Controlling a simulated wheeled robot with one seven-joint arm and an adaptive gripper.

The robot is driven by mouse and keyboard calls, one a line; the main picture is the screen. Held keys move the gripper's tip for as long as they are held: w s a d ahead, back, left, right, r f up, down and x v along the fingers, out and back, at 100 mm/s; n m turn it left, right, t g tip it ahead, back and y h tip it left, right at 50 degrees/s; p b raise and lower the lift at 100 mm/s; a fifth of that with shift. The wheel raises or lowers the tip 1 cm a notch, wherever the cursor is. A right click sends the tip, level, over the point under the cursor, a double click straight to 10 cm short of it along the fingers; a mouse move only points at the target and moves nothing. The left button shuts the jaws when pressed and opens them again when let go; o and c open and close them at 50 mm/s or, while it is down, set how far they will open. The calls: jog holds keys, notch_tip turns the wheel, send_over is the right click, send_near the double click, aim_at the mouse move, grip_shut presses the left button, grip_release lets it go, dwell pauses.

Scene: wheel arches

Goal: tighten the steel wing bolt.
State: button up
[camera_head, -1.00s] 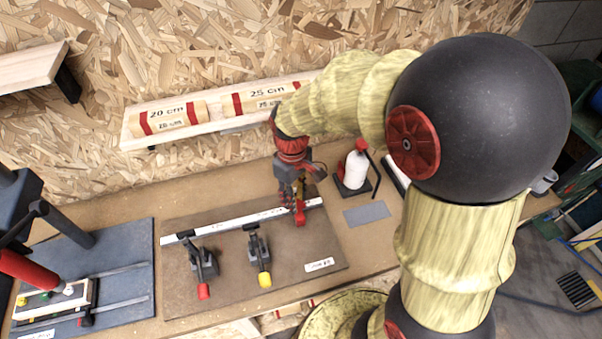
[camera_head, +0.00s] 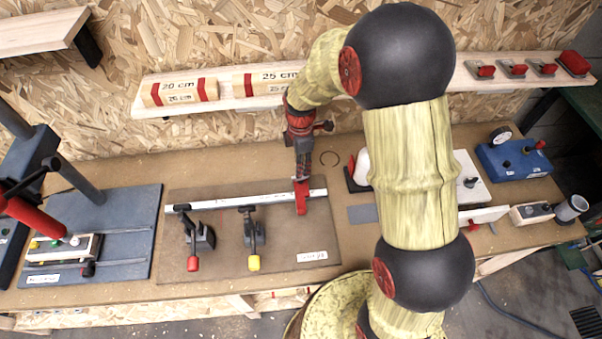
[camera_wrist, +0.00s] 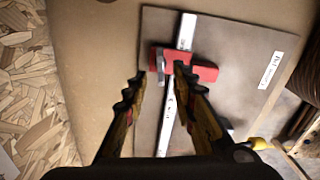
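A red block (camera_head: 301,197) sits across the right part of the pale metal rail, and it also shows in the wrist view (camera_wrist: 204,72). A small grey metal piece (camera_wrist: 160,64) is at its left end in the wrist view. It may be the steel wing bolt, but it is too small to be sure. My gripper (camera_head: 302,176) is above the block in the head view. In the wrist view its two dark fingers (camera_wrist: 160,85) are apart with nothing held between them. The fingers point toward the red block; the exact gap to it cannot be told.
The rail (camera_head: 225,203) lies on a brown board (camera_head: 215,267), with a red-tipped clamp (camera_head: 196,240) and a yellow-tipped clamp (camera_head: 252,240) to the left. A white bottle (camera_head: 361,168) stands to the right, partly behind my arm. A shelf (camera_head: 222,104) runs along the wall behind.

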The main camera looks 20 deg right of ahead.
notch_tip(320, 180, down, 5)
jog(key=shift+r, duration=0.1)
jog(key=c, duration=0.4)
grip_shut()
dwell(0.4)
